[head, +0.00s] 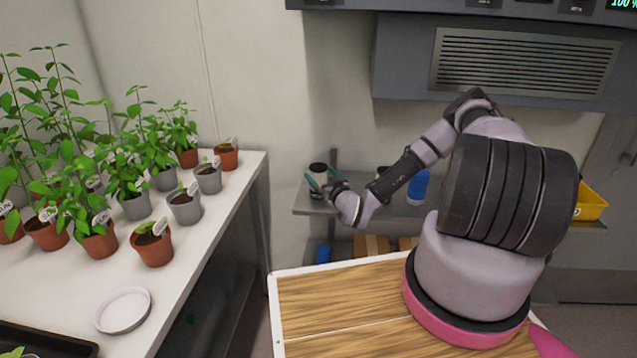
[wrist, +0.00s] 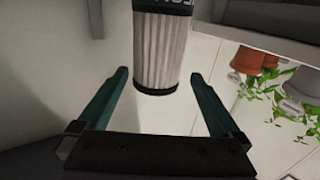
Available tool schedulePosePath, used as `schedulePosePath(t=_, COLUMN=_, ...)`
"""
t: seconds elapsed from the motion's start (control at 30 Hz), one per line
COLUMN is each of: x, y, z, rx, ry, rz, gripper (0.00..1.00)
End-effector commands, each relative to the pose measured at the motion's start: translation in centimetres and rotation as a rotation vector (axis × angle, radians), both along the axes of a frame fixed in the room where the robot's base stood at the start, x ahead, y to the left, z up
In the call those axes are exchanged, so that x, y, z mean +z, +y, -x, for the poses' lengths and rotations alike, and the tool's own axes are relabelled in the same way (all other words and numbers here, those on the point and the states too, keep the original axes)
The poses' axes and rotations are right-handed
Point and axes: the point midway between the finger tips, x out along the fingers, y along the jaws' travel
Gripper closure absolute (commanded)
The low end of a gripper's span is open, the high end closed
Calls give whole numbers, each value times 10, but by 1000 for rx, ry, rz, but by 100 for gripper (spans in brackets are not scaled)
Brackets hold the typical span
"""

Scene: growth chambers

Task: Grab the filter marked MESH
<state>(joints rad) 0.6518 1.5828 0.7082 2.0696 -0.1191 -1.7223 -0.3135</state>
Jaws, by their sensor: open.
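A pale pleated cylinder with black end bands, a filter (wrist: 162,50), shows in the wrist view, cut off at the top edge. Light lettering on its upper band is only partly in view, and I cannot read it as MESH. In the head view a white, dark-topped cylinder (head: 318,168) stands upright on the metal shelf (head: 305,207), at its left end. My gripper (head: 323,181) is at this cylinder. In the wrist view my gripper (wrist: 160,76) is open, its two green fingers apart, with the filter's near end between and just beyond the tips.
A blue container (head: 418,187) stands farther right on the shelf, partly behind my arm. A yellow bin (head: 592,204) is at the far right. Potted plants (head: 100,240) crowd the white bench (head: 200,260) at left.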

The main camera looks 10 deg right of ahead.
Motion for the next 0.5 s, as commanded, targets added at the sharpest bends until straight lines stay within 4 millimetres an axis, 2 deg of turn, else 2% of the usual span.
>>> schedulePosePath(t=0.23, x=0, y=4, z=-21, rx=0, ry=0, rz=0, gripper=0)
schedulePosePath(t=0.5, x=-1, y=10, z=-58, rx=1, ry=0, rz=0, gripper=0)
